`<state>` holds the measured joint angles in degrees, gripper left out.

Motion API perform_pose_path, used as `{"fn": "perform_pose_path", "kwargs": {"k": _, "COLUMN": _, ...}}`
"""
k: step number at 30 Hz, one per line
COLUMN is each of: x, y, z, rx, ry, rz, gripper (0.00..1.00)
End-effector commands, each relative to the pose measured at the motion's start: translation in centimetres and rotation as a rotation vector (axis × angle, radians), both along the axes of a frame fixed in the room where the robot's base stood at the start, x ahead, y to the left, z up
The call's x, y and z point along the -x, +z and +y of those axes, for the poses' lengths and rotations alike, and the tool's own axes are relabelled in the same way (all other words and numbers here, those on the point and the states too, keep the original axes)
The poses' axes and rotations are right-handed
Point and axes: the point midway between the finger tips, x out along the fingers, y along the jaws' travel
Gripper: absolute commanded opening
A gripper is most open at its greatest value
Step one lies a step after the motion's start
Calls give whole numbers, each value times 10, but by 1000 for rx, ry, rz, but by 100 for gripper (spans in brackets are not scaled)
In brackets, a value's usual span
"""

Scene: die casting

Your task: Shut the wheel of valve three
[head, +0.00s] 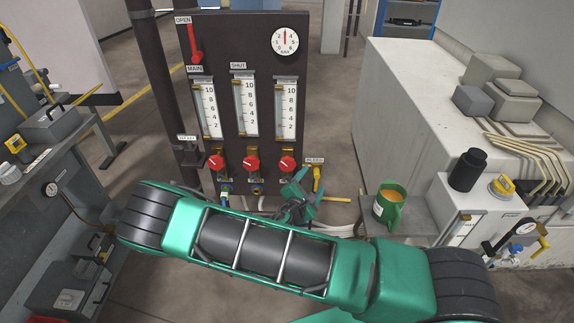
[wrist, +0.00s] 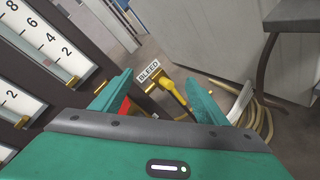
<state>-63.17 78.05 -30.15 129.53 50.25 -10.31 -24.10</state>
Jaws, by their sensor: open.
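Three red valve wheels sit in a row low on the dark panel (head: 265,60): left (head: 219,163), middle (head: 251,163) and right (head: 287,163). Their number labels are too small to read. My gripper (head: 298,188) is open, just below and right of the right wheel. In the wrist view my gripper (wrist: 158,93) has its green fingers spread. A bit of red, apparently the right wheel (wrist: 125,107), shows beside the left finger, mostly hidden by it. I cannot tell whether they touch.
The yellow BLEED lever (head: 317,178) is close right of my gripper; it also shows between the fingers in the wrist view (wrist: 173,92). A red MAIN lever (head: 194,45) is at upper left. A green mug (head: 389,207) stands on a grey stand at right.

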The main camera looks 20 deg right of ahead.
Motion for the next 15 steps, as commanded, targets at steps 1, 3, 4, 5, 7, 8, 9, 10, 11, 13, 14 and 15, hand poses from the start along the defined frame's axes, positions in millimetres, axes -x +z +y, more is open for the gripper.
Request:
{"fn": "perform_pose_path", "kwargs": {"k": 1, "x": -5, "y": -3, "z": 11, "rx": 69, "ry": 68, "rz": 3, "gripper": 68}}
{"fn": "perform_pose_path", "kwargs": {"k": 3, "x": -12, "y": -4, "z": 26, "rx": 151, "ry": 152, "rz": 4, "gripper": 68}}
{"fn": "perform_pose_path", "kwargs": {"k": 4, "x": -14, "y": -4, "z": 32, "rx": 185, "ry": 186, "rz": 5, "gripper": 68}}
{"fn": "perform_pose_path", "kwargs": {"k": 5, "x": -16, "y": -5, "z": 38, "rx": 215, "ry": 218, "rz": 4, "gripper": 68}}
{"fn": "perform_pose_path", "kwargs": {"k": 7, "x": -21, "y": -6, "z": 52, "rx": 281, "ry": 285, "rz": 4, "gripper": 68}}
{"fn": "perform_pose_path", "kwargs": {"k": 8, "x": -22, "y": -6, "z": 58, "rx": 306, "ry": 310, "rz": 3, "gripper": 68}}
{"fn": "perform_pose_path", "kwargs": {"k": 9, "x": -23, "y": -7, "z": 64, "rx": 333, "ry": 339, "rz": 4, "gripper": 68}}
{"fn": "perform_pose_path", "kwargs": {"k": 10, "x": -24, "y": -8, "z": 68, "rx": 351, "ry": 358, "rz": 4, "gripper": 68}}
{"fn": "perform_pose_path", "kwargs": {"k": 11, "x": -25, "y": -8, "z": 72, "rx": 368, "ry": 374, "rz": 3, "gripper": 68}}
{"fn": "perform_pose_path", "kwargs": {"k": 13, "x": -26, "y": -9, "z": 78, "rx": 394, "ry": 402, "rz": 1, "gripper": 68}}
{"fn": "perform_pose_path", "kwargs": {"k": 14, "x": -26, "y": -9, "z": 80, "rx": 401, "ry": 409, "rz": 1, "gripper": 68}}
{"fn": "perform_pose_path", "kwargs": {"k": 15, "x": -27, "y": -9, "z": 82, "rx": 408, "ry": 417, "rz": 0, "gripper": 68}}
